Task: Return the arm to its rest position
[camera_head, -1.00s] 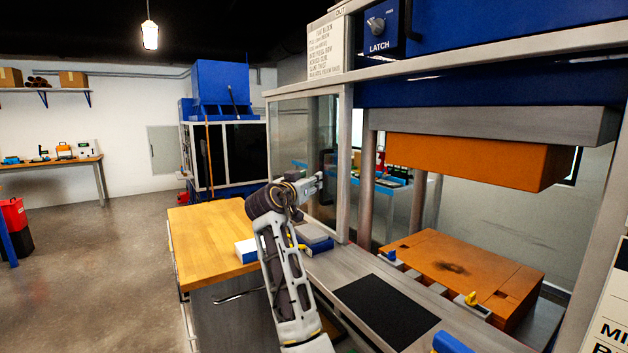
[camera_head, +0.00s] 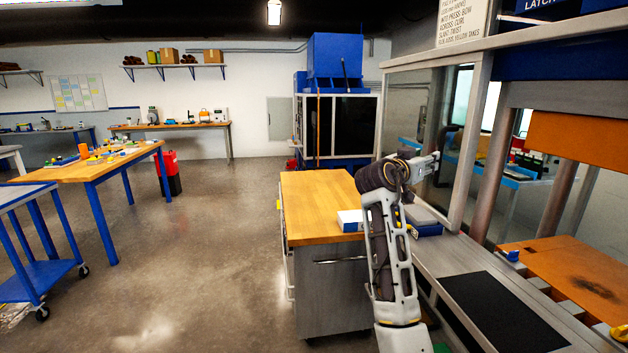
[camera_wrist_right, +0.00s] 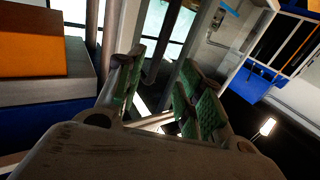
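My right arm (camera_head: 388,245) reaches up from the bottom of the head view, bent at a dark joint. My right gripper (camera_head: 432,163) points to the right, in front of the glass side panel of the press. In the right wrist view my gripper (camera_wrist_right: 160,88) shows two fingers with green pads, apart, and nothing is held between them. Whether the fingers touch the press frame cannot be told. My left gripper is not in view.
The press with its orange lower block (camera_head: 575,272) and black mat (camera_head: 503,308) stands at the right. A wood-topped cabinet (camera_head: 312,205) with a blue-and-white box (camera_head: 350,220) is left of my arm. The floor (camera_head: 215,240) farther left is clear, up to a blue cart (camera_head: 62,272).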

